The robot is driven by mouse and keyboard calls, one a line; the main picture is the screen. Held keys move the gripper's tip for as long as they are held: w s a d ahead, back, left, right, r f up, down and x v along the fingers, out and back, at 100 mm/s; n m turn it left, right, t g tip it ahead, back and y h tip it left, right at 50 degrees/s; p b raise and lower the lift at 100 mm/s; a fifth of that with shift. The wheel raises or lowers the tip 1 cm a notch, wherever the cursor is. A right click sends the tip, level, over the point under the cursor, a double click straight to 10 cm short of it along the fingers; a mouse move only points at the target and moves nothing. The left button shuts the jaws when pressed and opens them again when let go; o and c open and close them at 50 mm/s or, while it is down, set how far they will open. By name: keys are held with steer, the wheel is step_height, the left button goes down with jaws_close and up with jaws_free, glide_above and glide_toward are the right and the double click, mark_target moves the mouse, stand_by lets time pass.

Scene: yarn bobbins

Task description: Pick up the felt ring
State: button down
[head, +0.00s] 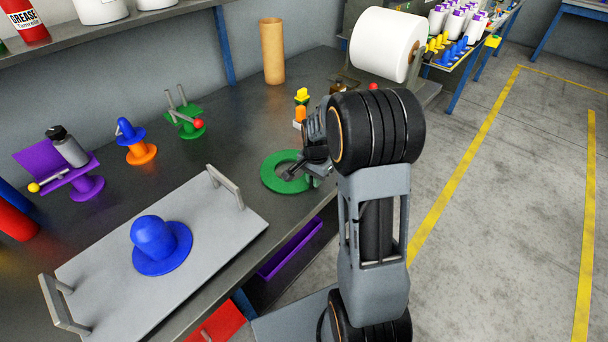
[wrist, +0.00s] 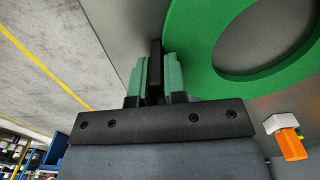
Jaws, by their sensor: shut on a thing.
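The felt ring (head: 271,181) is a flat green ring with a round hole, near the front edge of the dark workbench, right of the tray. In the wrist view the ring (wrist: 196,55) fills the upper right, close beside the fingers. My gripper (head: 297,171) is at the right side of the ring. In the wrist view my gripper (wrist: 156,75) has its green-faced fingers closed around a narrow dark strip at the ring's outer edge. The exact contact is hard to see. I cannot tell whether the ring is clear of the bench.
A grey tray (head: 100,262) with handles holds a blue hat-shaped piece (head: 154,240) on the left. Small coloured holders stand behind it. A tan tube (head: 272,52) and an orange and yellow piece (head: 300,108) stand beyond the ring. Floor lies to the right.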

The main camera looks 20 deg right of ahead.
steer(key=shift+r, duration=0.5)
step_height(320, 180, up, 2)
steer(key=shift+r, duration=0.25)
steer(key=s+d+r, duration=0.9)
steer(key=s, duration=0.1)
steer(key=shift+s+d+r, duration=0.2)
steer(key=shift+r, duration=0.05)
